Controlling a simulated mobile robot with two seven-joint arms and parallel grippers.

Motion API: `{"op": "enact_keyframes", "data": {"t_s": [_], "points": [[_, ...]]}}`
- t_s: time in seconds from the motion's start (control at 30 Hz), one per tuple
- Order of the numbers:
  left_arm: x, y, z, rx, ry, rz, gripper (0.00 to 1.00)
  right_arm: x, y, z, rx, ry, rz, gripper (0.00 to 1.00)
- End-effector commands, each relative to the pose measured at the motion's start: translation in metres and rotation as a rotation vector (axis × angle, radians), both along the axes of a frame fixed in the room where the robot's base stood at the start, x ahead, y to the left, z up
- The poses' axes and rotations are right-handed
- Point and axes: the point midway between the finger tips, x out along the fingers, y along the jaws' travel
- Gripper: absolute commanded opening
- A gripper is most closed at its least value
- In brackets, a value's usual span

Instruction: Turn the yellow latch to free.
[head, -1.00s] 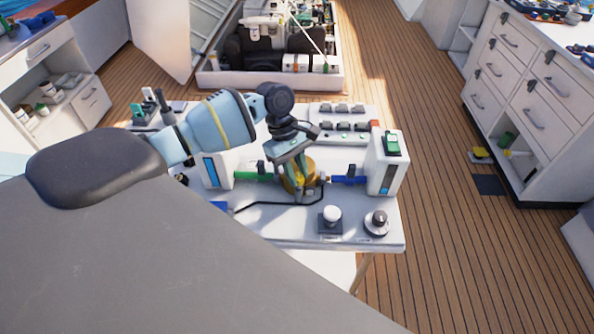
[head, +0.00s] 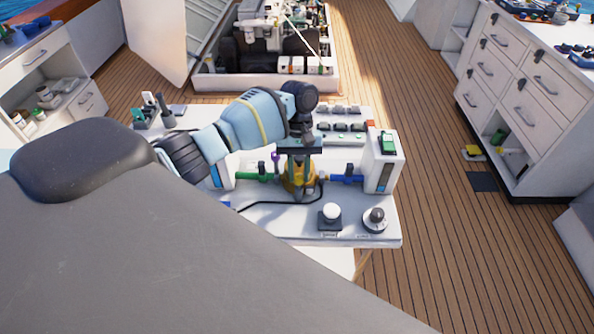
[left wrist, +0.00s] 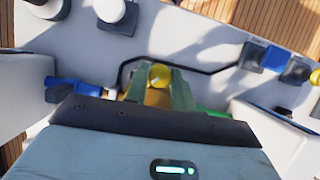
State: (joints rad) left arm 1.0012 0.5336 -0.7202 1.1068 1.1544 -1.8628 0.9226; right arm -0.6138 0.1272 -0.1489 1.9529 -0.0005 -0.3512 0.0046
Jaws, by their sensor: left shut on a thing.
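The yellow latch (head: 298,182) sits in the middle of the white bench, between a green piece (head: 257,178) on its left and a blue piece (head: 346,180) on its right. My left gripper (head: 299,190) reaches down over it from above, its green-grey fingers on either side. In the left wrist view a round yellow knob (left wrist: 159,75) shows between the two fingers of my left gripper (left wrist: 158,86), which are shut on it. The fingers and wrist hide part of the latch. My right gripper is not in view.
A white post with a green switch (head: 388,143) stands right of the latch. A white round knob (head: 331,212) and a dark dial (head: 375,215) sit at the bench (head: 280,229) front. A black cable curves in front of the latch. Rows of switches (head: 340,126) lie behind.

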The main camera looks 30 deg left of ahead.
Motion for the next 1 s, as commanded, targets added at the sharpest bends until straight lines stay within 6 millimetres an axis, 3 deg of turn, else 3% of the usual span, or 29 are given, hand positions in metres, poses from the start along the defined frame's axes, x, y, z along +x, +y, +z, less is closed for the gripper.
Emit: {"op": "enact_keyframes", "data": {"t_s": [0.6,1.0], "points": [[0.002,-0.004,0.001,0.001,-0.002,-0.564,0.02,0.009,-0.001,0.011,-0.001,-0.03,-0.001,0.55],[0.001,-0.005,0.0,0.001,-0.002,-0.777,0.02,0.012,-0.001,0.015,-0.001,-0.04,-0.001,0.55]]}}
